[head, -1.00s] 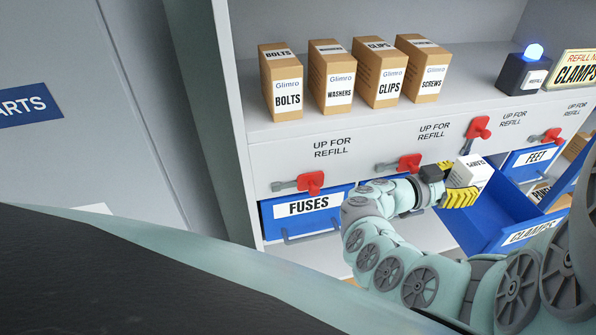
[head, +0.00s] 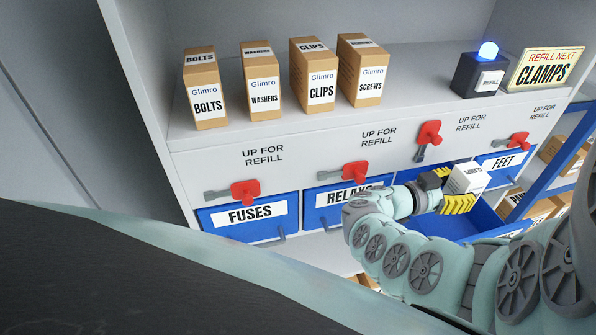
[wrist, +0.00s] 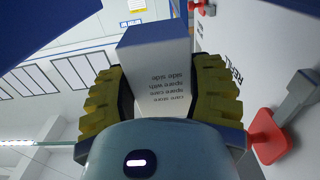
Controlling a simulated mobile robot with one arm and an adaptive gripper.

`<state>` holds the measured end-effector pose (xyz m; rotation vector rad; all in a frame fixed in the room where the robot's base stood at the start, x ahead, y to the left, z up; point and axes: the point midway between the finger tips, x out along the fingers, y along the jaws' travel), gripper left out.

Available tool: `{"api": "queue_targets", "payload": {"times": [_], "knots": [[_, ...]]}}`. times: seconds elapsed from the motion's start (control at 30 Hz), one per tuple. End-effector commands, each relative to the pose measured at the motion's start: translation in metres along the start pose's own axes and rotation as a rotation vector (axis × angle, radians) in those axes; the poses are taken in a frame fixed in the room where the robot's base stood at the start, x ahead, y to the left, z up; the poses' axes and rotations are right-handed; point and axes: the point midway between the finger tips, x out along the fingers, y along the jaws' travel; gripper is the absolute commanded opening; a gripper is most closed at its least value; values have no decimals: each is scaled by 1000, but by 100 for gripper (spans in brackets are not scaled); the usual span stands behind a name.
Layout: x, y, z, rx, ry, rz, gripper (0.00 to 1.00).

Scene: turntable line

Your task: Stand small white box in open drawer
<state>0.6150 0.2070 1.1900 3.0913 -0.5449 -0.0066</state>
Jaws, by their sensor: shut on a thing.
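The small white box (head: 467,178) is held between the yellow pads of my gripper (head: 450,190) in the head view. It is above the open blue drawer (head: 462,225), near the drawer's back end, and looks slightly tilted. In the wrist view the white box (wrist: 160,75) fills the space between the two yellow fingers of my gripper (wrist: 160,95), with printed text facing the camera upside down. My arm hides part of the drawer's front and its label. I cannot see the drawer floor clearly.
Closed blue drawers labelled FUSES (head: 248,215) and RELAYS (head: 340,196) are at left; a FEET drawer (head: 500,160) is at right. Red latches (head: 428,133) line the panel above. Several cartons (head: 205,90), a blue-lit beacon (head: 481,75) and a CLAMPS sign (head: 543,68) stand on the shelf.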

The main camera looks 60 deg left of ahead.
Motion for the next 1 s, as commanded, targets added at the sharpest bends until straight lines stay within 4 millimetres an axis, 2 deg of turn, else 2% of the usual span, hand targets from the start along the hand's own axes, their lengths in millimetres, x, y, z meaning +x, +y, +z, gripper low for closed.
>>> {"api": "queue_targets", "payload": {"times": [0.1,0.43,0.63,1.0], "knots": [[-2,-4,17,0,2,-10,14],[-2,-4,42,3,3,-9,14],[-2,-4,69,2,4,-10,14],[-1,-2,72,4,3,-6,14]]}}
